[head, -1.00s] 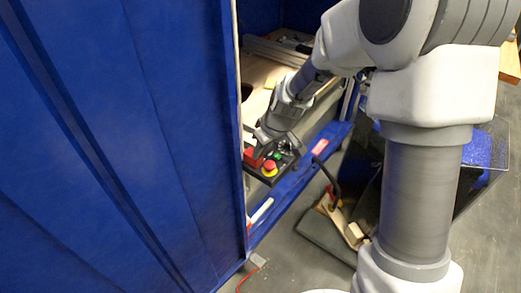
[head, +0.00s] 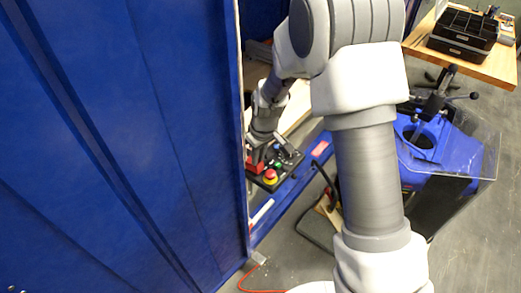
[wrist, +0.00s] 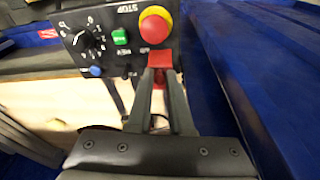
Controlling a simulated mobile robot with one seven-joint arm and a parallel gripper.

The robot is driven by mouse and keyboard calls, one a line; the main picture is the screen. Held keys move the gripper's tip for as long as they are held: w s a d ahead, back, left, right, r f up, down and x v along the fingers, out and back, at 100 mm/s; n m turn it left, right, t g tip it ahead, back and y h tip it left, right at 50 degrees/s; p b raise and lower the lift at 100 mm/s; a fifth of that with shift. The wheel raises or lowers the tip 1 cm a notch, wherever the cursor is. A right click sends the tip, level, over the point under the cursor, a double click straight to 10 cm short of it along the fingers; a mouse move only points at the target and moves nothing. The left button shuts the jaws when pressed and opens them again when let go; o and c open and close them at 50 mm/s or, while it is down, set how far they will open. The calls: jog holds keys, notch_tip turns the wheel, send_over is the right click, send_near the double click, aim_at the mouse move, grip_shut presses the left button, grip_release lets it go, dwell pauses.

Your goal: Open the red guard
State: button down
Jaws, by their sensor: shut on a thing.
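The red guard (wrist: 161,59) is on the dark control panel (wrist: 75,22), just below the red and yellow stop button (wrist: 156,25) in the wrist view. My gripper (wrist: 161,74) has its two fingertips closed together on the guard, with a bit of red showing between the fingers. In the head view the guard (head: 255,161) shows at the panel's left side, with my gripper (head: 257,147) right above it and partly covering it. I cannot tell how far the guard is tilted.
The panel also carries a dial (wrist: 84,40), a green button (wrist: 121,37) and a blue button (wrist: 96,71). A tall blue wall (head: 120,140) stands close on the left. A blue machine (head: 440,145) and a wooden table (head: 470,62) are at the right.

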jog(key=shift+w+a+r+h+p, duration=0.15)
jog(key=shift+a+r+h+p, duration=0.1)
jog(key=shift+h+p, duration=0.2)
jog(key=shift+f, duration=0.1)
jog(key=c, duration=0.8)
grip_release()
jog(key=shift+c, duration=0.2)
notch_tip(320, 180, up, 17)
jog(key=s+p, duration=0.2)
jog(key=shift+d, duration=0.35)
jog(key=shift+s+r, duration=0.15)
jog(key=shift+r, duration=0.1)
